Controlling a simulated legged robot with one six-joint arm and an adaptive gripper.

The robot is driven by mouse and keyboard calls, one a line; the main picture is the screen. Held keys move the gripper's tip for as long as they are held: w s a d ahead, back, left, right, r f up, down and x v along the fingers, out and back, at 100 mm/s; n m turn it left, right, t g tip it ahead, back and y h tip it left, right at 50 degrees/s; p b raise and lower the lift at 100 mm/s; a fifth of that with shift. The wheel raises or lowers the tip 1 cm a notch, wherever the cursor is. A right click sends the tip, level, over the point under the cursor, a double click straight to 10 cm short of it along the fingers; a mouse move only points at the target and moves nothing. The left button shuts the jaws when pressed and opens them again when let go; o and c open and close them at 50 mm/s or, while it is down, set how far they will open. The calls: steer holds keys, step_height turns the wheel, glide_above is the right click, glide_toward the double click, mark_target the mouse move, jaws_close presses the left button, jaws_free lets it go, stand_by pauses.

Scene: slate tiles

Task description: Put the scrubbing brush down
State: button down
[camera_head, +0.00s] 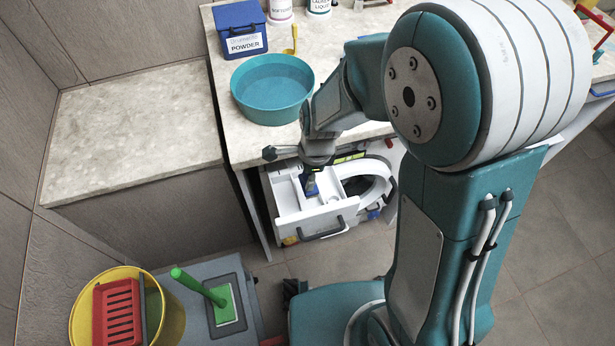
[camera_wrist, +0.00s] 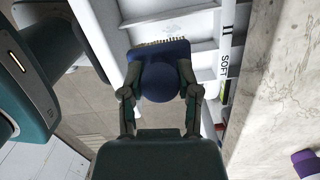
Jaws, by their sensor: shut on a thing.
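My gripper (camera_wrist: 159,92) is shut on the blue scrubbing brush (camera_wrist: 160,75). The fingers close on both sides of its round blue knob, and pale bristles show past its far edge in the wrist view. In the head view the brush (camera_head: 311,187) hangs below my gripper (camera_head: 314,168), over the pulled-out white drawer (camera_head: 290,222) under the worktop. The drawer's white walls and ledges also show in the wrist view (camera_wrist: 203,29). I cannot tell whether the bristles touch the drawer.
A teal basin (camera_head: 272,112) and a blue powder box (camera_head: 240,42) stand on the worktop (camera_head: 226,78) above. A yellow bucket (camera_head: 172,318) with a red basket (camera_head: 118,312) and a green-handled tool (camera_head: 200,288) are at lower left. A bare stone-topped ledge (camera_head: 130,125) lies left.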

steer(key=shift+d+r, duration=0.1)
steer(key=shift+d, duration=0.2)
